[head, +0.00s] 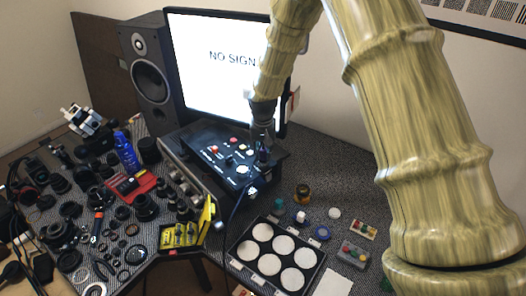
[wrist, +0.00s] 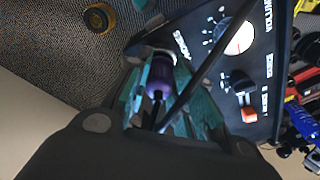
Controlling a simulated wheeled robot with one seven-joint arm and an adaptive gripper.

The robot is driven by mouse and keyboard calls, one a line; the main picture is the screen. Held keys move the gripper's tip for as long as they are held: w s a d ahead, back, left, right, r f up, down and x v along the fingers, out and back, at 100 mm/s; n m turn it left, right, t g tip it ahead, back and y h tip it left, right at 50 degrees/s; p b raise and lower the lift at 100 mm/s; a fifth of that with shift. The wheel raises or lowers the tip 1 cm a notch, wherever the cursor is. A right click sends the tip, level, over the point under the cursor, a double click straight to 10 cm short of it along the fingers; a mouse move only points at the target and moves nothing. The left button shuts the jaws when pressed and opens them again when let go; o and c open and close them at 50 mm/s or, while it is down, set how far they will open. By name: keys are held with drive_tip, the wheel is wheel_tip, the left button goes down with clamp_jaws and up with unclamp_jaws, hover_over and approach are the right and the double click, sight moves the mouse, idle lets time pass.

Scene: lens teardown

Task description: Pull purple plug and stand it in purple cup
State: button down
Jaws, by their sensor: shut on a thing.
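My gripper (head: 263,155) reaches down to the front panel of a black control box (head: 222,148). In the wrist view its teal-lined fingers (wrist: 165,92) are shut around the purple plug (wrist: 160,76). The plug's front end is at a pale metal ring on the panel; I cannot tell whether it is still seated. A dark cable crosses in front of the plug. In the head view the plug is hidden by my gripper.
The panel carries a white dial (wrist: 240,38) and an orange-tipped switch (wrist: 248,114). An amber-topped pot (head: 303,192) stands right of the box. A black tray with white discs (head: 268,264) lies in front. Lenses crowd the left; a monitor (head: 215,62) stands behind.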

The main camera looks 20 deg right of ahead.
drive_tip(key=shift+f, duration=0.4)
drive_tip(key=c, duration=1.2)
unclamp_jaws()
drive_tip(key=shift+o, duration=0.2)
drive_tip(key=shift+r, duration=0.15)
